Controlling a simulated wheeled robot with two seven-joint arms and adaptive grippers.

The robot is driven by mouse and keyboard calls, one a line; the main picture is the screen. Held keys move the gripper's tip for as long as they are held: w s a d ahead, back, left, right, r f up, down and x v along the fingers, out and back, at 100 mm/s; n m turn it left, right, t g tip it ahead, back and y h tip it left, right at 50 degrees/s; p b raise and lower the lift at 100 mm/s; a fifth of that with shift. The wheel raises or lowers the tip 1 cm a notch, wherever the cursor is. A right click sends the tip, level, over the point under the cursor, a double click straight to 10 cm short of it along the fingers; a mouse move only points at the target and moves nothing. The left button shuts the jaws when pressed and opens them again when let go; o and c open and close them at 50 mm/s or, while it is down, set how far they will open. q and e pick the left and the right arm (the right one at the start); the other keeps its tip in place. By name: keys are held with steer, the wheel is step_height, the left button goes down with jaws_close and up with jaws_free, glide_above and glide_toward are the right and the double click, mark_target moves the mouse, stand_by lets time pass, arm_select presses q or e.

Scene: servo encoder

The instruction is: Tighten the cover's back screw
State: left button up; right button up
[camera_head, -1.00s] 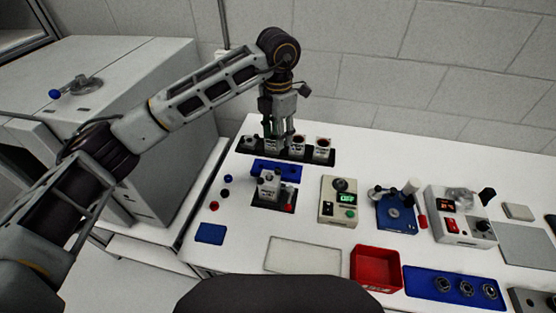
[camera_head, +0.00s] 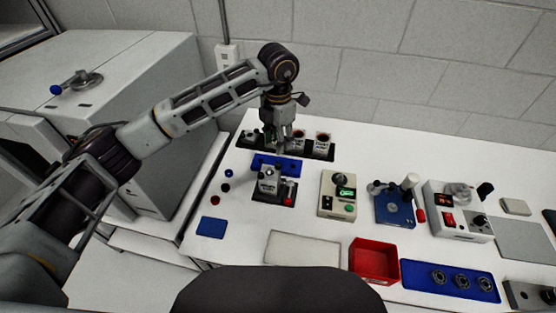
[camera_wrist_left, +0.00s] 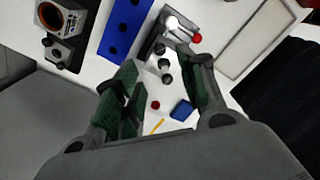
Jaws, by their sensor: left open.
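A light grey servo unit (camera_head: 268,181) stands in a dark fixture with a red button (camera_head: 288,201), at the left part of the white table. My left gripper (camera_head: 281,148) points down just behind it, above the blue strip (camera_head: 262,163). In the left wrist view its two green-padded fingers (camera_wrist_left: 160,92) are apart, with nothing held between them. The fixture shows beyond the fingers there, with its red button (camera_wrist_left: 197,38). Several small dark round pieces (camera_wrist_left: 165,65) lie in line between the fingers and the fixture. I cannot make out the cover's back screw. My right gripper is not seen.
A dark rack with cups (camera_head: 322,142) stands behind the gripper. A blue pad (camera_head: 211,227) and small colored dots lie left.

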mark_target(278, 165)
arm_select(q)
step_height(278, 165, down, 10)
steer(key=shift+r+p, duration=0.1)
steer(key=shift+p, duration=0.95)
jaws_close()
